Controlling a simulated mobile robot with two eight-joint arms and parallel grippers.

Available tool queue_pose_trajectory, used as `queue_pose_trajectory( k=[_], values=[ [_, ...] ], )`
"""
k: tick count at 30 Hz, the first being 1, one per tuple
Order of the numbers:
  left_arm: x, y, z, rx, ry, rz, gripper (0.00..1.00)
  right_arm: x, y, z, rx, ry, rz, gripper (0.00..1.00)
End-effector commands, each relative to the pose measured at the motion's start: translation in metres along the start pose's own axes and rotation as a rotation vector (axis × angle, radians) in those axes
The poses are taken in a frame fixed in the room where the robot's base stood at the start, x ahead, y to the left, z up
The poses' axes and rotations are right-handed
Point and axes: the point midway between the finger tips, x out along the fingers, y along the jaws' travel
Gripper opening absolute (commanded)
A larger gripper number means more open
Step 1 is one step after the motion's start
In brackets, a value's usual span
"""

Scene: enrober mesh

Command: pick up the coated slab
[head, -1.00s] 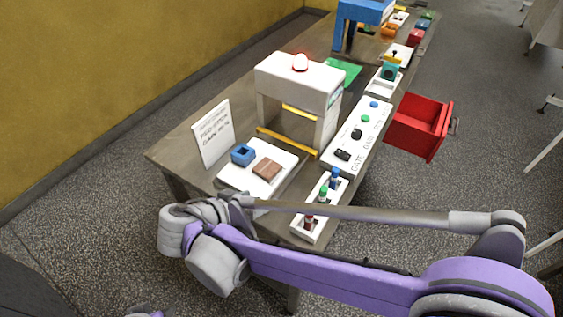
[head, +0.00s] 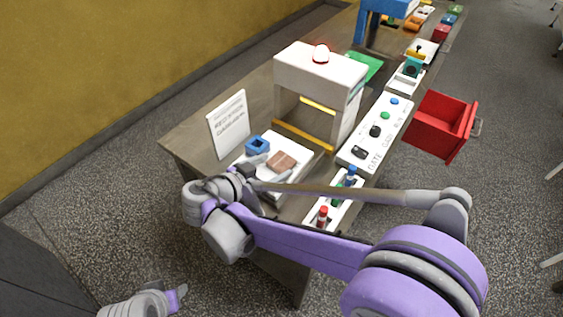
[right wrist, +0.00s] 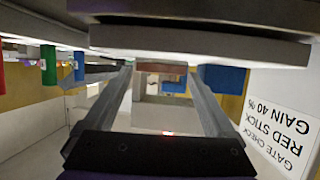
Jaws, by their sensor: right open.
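The coated slab (head: 282,161) is a brown block lying flat on a white board (head: 262,191) near the table's front end. In the right wrist view, which is upside down, the slab (right wrist: 161,67) shows partly, between and beyond the fingertips. My right gripper (head: 272,172) is open and empty, just short of the slab at the board's near side; the wrist view also shows its two spread fingers (right wrist: 158,75). My left gripper (head: 178,293) is low at the bottom left, away from the table; its jaw opening is unclear.
A blue square piece (head: 257,145) sits beside the slab. A sign (head: 229,124) stands behind left. A white arch machine (head: 320,75) with a red lamp stands beyond. A bottle rack (head: 312,220) and control panel (head: 375,131) lie right. A red bin (head: 440,125) hangs off the edge.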

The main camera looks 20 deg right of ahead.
Motion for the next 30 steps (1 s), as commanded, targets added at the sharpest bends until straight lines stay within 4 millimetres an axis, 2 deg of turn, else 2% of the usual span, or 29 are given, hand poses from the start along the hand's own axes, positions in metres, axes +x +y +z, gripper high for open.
queue_pose_trajectory(
  k=[3,11,23,30],
  values=[
    [0.0002,0.0000,0.0001,0.000,0.000,0.000,0.50,0.0133,0.0001,0.0000,0.001,0.000,0.002,0.90],
    [0.0002,0.0000,0.0002,0.000,0.000,0.000,0.50,0.0159,-0.0004,0.0003,-0.001,-0.001,-0.001,0.90],
    [0.0002,0.0000,0.0001,0.000,0.000,0.000,0.50,0.0156,-0.0003,0.0002,-0.001,-0.001,-0.001,0.20],
    [0.0000,0.0000,0.0000,0.000,0.000,0.000,0.50,0.0150,-0.0003,-0.0012,-0.001,0.000,-0.001,0.18]
  ],
)
